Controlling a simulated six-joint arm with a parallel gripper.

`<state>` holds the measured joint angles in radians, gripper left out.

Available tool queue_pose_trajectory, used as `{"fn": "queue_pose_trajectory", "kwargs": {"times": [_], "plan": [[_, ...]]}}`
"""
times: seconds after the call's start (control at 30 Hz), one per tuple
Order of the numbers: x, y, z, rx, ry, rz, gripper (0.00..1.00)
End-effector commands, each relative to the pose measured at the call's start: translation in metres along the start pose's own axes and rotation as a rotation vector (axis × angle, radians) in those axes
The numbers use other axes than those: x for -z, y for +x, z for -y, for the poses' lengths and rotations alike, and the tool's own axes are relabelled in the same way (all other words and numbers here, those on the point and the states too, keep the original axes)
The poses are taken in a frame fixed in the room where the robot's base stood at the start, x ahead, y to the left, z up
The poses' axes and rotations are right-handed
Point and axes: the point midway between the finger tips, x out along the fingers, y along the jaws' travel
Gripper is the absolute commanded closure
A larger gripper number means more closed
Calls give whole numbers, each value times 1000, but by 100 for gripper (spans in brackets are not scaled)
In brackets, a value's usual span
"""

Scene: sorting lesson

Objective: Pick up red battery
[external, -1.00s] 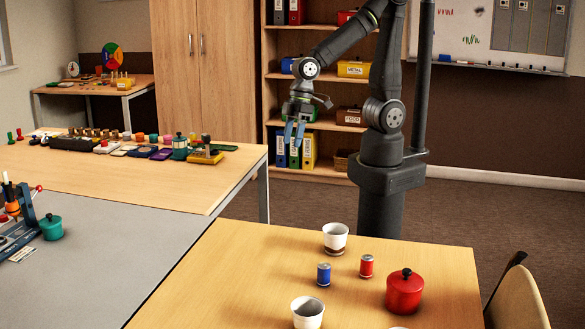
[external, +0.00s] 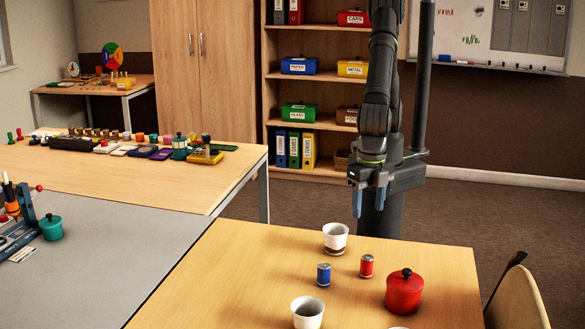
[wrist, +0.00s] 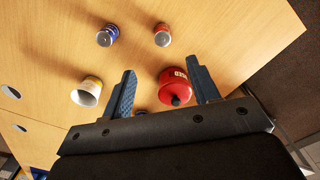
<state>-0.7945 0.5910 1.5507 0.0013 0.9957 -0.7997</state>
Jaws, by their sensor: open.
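The red battery (external: 366,265) is a small upright cylinder with a silvery top, standing on the wooden table (external: 250,262). In the wrist view the red battery (wrist: 162,36) is at the top centre, beyond my fingertips. My gripper (external: 369,204) points down above the table's far edge in the external view, its two blue fingers apart and nothing between them. It is above and behind the red battery, not touching it. In the wrist view my gripper (wrist: 162,70) shows its spread fingers against the table and a red pot far below.
A blue battery (external: 323,274) stands left of the red one. A white cup (external: 335,236) stands behind them and another (external: 308,312) in front. The red lidded pot (external: 404,292) stands at the right front. A chair (external: 518,298) is at the right edge.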

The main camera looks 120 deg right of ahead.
Motion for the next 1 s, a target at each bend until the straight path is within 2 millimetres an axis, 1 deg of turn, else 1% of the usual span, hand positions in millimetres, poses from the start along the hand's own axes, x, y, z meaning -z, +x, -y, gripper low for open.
{"fn": "queue_pose_trajectory", "kwargs": {"times": [0.03, 0.17, 0.5, 0.6, 0.7, 0.87, 1.0], "plan": [[5, 2, 2, 1, -17, 3, 45], [6, 16, 3, 4, -26, 7, 45], [5, 90, 4, 5, -23, 8, 45], [5, 107, 4, 4, -22, 7, 45], [6, 118, 3, 3, -22, 6, 45], [6, 126, 3, 2, -22, 4, 45], [8, 143, 3, 3, -22, 6, 45]]}}
